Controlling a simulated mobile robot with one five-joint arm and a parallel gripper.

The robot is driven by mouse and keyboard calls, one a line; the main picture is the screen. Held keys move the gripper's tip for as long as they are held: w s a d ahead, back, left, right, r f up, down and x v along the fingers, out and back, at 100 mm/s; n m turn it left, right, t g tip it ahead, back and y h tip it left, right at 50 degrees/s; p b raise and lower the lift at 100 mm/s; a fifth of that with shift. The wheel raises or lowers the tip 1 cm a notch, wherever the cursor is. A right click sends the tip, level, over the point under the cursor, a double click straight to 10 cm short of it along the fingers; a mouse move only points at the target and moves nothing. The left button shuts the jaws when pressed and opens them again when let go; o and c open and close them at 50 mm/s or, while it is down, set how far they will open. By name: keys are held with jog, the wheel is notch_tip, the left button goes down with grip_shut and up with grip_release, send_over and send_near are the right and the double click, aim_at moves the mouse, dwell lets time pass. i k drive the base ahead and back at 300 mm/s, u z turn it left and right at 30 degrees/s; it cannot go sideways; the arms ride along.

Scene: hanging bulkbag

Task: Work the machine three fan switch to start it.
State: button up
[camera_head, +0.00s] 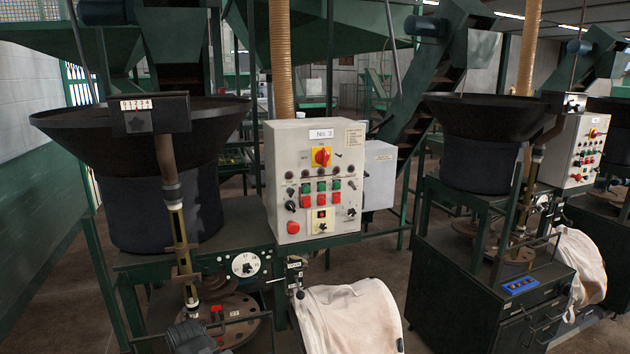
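The control panel of machine No. 3 (272,165) is a pale box at the centre, facing me. A red rotary switch on a yellow plate (321,157) sits near its top. Below are green and red push buttons (321,194) and black knobs at the left (291,206) and right (351,213). A yellow plate (315,226) low on the panel has a red part and a black knob. A round red button (293,228) is at lower left. The small labels are unreadable, so I cannot tell which control is the fan switch. I see no gripper clearly.
A black hopper (150,180) stands left of the panel, with a round dial (245,264) below right. A white bag (350,315) hangs below the panel. A grey box (379,175) adjoins the panel's right side. A similar machine (480,180) stands at right; floor shows between.

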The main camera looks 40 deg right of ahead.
aim_at(290, 206)
jog(key=k, duration=1.15)
jog(key=u, duration=0.6)
jog(key=i, duration=1.5)
jog(key=z, duration=0.6)
